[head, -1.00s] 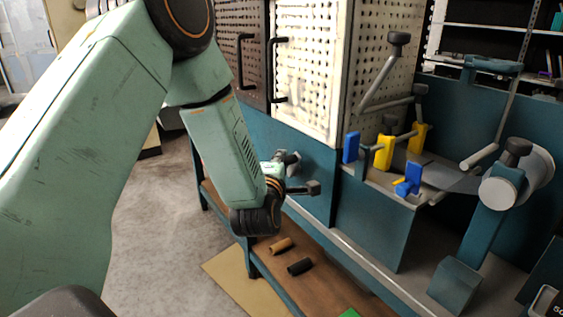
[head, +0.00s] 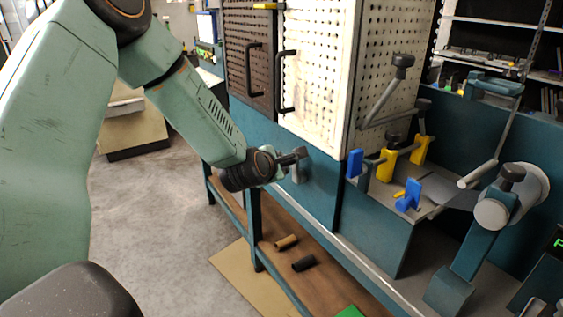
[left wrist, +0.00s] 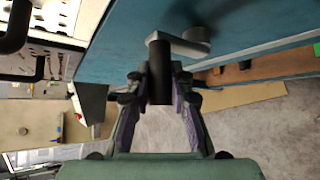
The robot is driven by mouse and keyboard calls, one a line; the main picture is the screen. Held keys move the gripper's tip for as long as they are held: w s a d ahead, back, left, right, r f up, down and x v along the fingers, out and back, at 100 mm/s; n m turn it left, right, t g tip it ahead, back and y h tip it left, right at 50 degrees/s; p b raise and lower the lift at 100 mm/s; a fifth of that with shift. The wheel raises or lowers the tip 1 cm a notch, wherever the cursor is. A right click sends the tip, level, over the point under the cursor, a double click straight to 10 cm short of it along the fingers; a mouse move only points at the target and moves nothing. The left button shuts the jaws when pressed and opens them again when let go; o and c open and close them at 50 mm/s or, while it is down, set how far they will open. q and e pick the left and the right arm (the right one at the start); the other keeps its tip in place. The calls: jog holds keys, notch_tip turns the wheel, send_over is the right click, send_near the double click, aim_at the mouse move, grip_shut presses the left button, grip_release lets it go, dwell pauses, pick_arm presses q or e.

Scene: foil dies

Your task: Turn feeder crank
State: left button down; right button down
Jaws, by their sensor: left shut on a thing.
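The feeder crank is on the blue front panel below the pegboard cabinet. Its black handle (head: 293,157) points out from the panel, and its grey arm (head: 298,173) shows just beside it. My left gripper (head: 279,164) is shut on the black handle; my own wrist partly hides the fingers in the head view. In the left wrist view, the two fingers (left wrist: 160,92) lie on either side of the handle (left wrist: 160,68). The grey crank arm (left wrist: 184,46) runs right from it to the rounded hub (left wrist: 197,36). My right gripper is not in view.
The cabinet doors have black pulls (head: 286,80) above the crank. Yellow clamps (head: 386,165), blue clamps (head: 408,195) and a grey reel (head: 503,205) are on the bench to the right. Tan and black rolls (head: 303,264) lie on the lower shelf.

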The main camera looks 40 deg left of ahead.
pick_arm(q)
jog(key=shift+w+r, duration=0.1)
dwell(0.3)
jog(key=c, duration=1.2)
grip_release()
jog(key=shift+o, duration=0.2)
jog(key=v, duration=1.2)
